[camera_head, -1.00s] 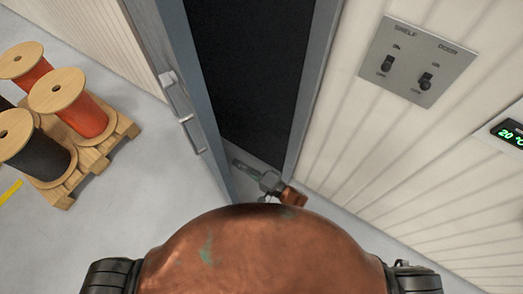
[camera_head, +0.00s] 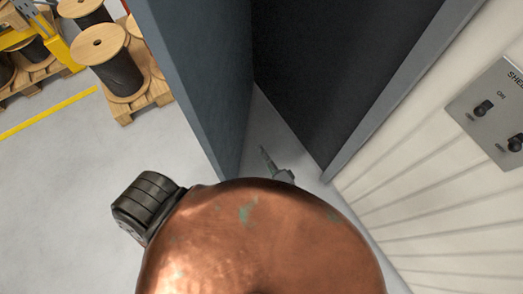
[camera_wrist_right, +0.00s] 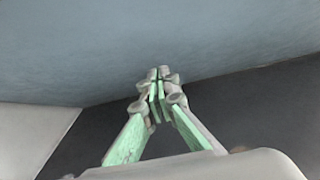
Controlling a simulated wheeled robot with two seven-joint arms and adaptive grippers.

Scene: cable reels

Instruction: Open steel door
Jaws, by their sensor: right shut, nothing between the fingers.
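The steel door (camera_head: 192,75) is a blue-grey panel that stands ajar, left of the dark doorway opening (camera_head: 310,75). A grey frame (camera_head: 395,90) borders the opening on the right. My right gripper (camera_head: 265,154) shows at the gap between door and frame, above my copper-coloured body. In the right wrist view my right gripper (camera_wrist_right: 158,82) is shut and empty, its pale green fingers together, with the blue-grey door surface (camera_wrist_right: 160,40) ahead of it. I cannot tell whether the fingertips touch the door. The door handle is not in view. My left gripper is not in view.
A switch panel (camera_head: 490,110) is on the white ribbed wall (camera_head: 430,190) at the right. Wooden pallets with cable reels (camera_head: 108,60) stand at the upper left, near a yellow floor line (camera_head: 45,112). The grey floor (camera_head: 60,200) left of the door is clear.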

